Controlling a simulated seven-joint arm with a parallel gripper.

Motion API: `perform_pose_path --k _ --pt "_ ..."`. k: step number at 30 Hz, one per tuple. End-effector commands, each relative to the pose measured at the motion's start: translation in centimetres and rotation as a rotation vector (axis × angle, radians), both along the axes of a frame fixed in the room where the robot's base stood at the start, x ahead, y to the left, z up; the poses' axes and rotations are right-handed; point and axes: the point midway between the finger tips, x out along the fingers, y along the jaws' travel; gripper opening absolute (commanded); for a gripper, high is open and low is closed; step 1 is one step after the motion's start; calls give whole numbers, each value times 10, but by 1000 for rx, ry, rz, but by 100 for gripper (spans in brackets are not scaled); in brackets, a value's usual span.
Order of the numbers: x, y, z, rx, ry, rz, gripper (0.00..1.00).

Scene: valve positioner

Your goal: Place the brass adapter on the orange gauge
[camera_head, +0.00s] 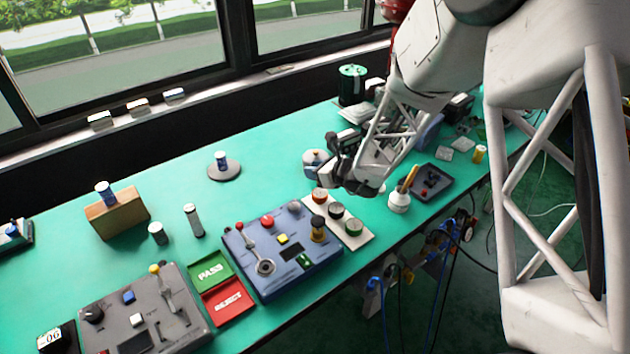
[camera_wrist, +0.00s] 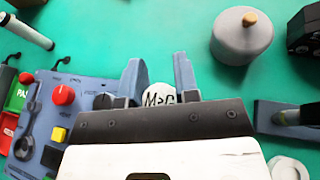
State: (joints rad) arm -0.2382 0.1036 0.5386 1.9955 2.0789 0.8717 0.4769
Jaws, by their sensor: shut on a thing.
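My gripper (camera_head: 345,180) hangs over the table just behind the board of round gauges. In the wrist view its two fingers (camera_wrist: 159,85) are shut on a small round piece with a pale top marked "M>G", apparently the brass adapter (camera_wrist: 158,97). Its sides and brass colour are hidden there, and I cannot make it out in the head view. The orange gauge (camera_head: 320,195) appears to be the orange-topped one at the back end of the pale board (camera_head: 354,240). In the wrist view the gripper body hides the gauges.
The blue control box (camera_head: 283,262), with a lever and a brass-coloured knob (camera_head: 318,230), is left of the board. A grey lidded pot (camera_wrist: 242,40) stands behind the gripper. A white pot with tools (camera_head: 399,202) and a dark tray (camera_head: 432,183) lie right.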

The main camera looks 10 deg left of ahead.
Motion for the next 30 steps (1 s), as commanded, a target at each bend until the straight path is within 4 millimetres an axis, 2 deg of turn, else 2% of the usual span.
perform_pose_path --k 13,24,30 --pt "0 0 -6 0 0 0 5" --pt "0 0 -38 0 1 0 5" --pt "0 0 -41 0 -1 0 5"
